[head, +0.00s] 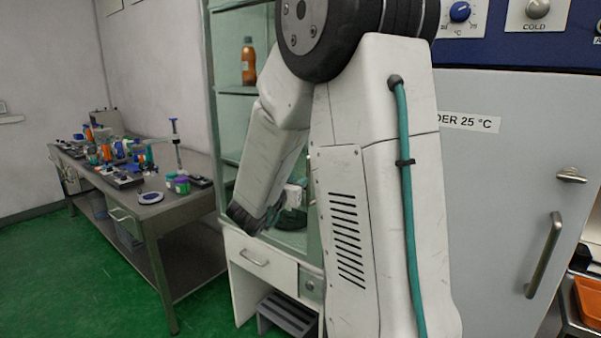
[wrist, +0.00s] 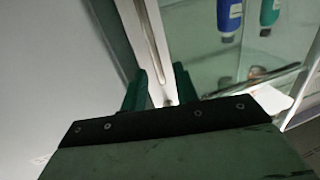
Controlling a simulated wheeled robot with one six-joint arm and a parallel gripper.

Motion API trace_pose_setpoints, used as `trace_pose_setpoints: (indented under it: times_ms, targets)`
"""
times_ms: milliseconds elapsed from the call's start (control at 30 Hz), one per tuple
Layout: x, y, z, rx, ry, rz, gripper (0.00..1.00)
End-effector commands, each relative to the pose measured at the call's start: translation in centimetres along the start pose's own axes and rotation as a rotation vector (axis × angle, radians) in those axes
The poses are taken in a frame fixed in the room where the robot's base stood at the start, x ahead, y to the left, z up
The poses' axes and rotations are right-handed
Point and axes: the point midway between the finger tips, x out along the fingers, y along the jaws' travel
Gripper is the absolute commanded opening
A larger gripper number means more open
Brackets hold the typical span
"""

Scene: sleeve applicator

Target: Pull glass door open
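The glass-fronted cabinet (head: 226,135) stands behind my arm in the head view, its pale green frame and shelves partly hidden. In the wrist view, my gripper (wrist: 161,85) has its two dark green fingers apart, with a gap between them. A pale upright frame strip (wrist: 150,38) with a thin light bar along it lies just beyond the fingertips. I cannot tell whether the fingers touch it. Glass (wrist: 190,55) is to its right, with a blue bottle (wrist: 229,18) and a teal bottle (wrist: 269,14) behind it. My arm hides most of the door in the head view.
A drawer unit (head: 262,262) and a grey step (head: 287,312) are below the cabinet. A large grey door (head: 510,150) with a bar handle (head: 543,255) stands at right. A cluttered bench (head: 150,212) is at left, with free green floor (head: 75,270) before it.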

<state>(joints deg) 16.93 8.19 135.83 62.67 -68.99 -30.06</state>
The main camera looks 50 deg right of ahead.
Motion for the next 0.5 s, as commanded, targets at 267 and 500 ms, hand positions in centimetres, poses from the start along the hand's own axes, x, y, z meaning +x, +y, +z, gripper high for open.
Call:
trace_pose_setpoints:
  times_ms: [267, 500]
  targets:
    - [2.1, 0.6, -0.9, -0.027, 0.040, 0.028, 0.30]
    - [5.9, 0.7, -1.0, -0.025, 0.039, 0.026, 0.30]
